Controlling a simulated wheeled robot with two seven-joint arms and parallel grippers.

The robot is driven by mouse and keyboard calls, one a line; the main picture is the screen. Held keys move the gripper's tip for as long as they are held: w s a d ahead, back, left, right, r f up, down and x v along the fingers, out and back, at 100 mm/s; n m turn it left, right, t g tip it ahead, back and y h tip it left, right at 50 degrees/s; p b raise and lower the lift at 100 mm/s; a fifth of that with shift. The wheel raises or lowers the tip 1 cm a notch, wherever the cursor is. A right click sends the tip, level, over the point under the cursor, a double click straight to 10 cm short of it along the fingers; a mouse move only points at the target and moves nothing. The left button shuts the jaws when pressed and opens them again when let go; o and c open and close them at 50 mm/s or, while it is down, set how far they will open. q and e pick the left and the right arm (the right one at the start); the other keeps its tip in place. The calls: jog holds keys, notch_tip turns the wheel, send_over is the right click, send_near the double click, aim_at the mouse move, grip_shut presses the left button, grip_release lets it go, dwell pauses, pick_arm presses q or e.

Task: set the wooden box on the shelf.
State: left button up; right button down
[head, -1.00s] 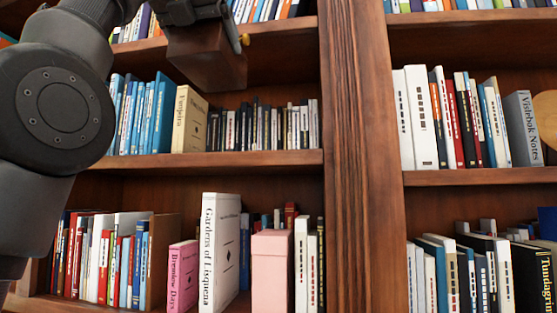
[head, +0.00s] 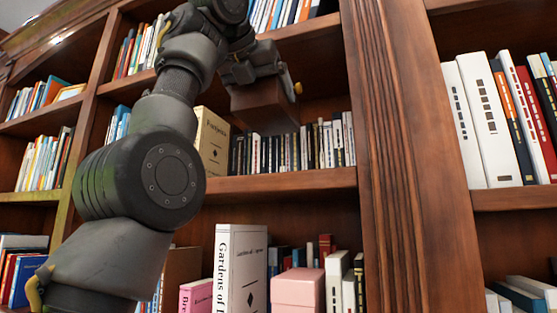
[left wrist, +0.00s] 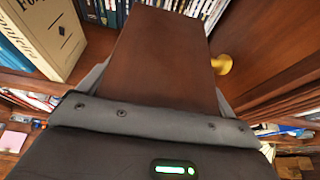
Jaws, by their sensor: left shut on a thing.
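The wooden box (head: 264,104) is dark brown with a yellow knob on its right side. It is in the upper middle of the head view, in front of the shelf with the row of small dark books. My left gripper (head: 254,72) is shut on it from above. In the left wrist view the box (left wrist: 160,62) fills the middle, between the grey fingers (left wrist: 155,100). The shelf board (head: 280,184) lies below the box. I cannot tell whether the box is over the board or still in front of it. My right gripper is not in view.
A cream book (head: 212,142) stands left of the box, with small dark books (head: 290,148) behind and below it. A thick wooden upright (head: 400,150) stands to the right. The shelf below holds a white book (head: 240,268) and a pink box (head: 298,289).

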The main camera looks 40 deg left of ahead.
aim_at(276, 129)
pick_arm(q)
jog(key=x, duration=0.4)
jog(key=shift+w+d, duration=0.1)
jog(key=shift+w, duration=0.05)
jog(key=w+f+b, duration=0.1)
jog(key=w+a+f+b, duration=0.1)
jog(key=f, duration=0.1)
jog(key=shift+w+f, duration=0.15)
jog(key=shift+w, duration=0.25)
jog(key=shift+a+f, duration=0.15)
jog(key=shift+f, duration=0.25)
jog(key=shift+a+f, duration=0.1)
jog(key=shift+f, duration=0.1)
jog(key=shift+w+f, duration=0.15)
jog(key=shift+f, duration=0.05)
jog(key=shift+w+f, duration=0.1)
jog(key=shift+w, duration=0.15)
jog(key=f+b, duration=0.2)
jog(key=shift+w+f, duration=0.2)
jog(key=shift+f, duration=0.1)
jog(key=shift+w+a+f, duration=0.1)
jog(key=shift+w+f, duration=0.05)
jog(key=shift+f, duration=0.4)
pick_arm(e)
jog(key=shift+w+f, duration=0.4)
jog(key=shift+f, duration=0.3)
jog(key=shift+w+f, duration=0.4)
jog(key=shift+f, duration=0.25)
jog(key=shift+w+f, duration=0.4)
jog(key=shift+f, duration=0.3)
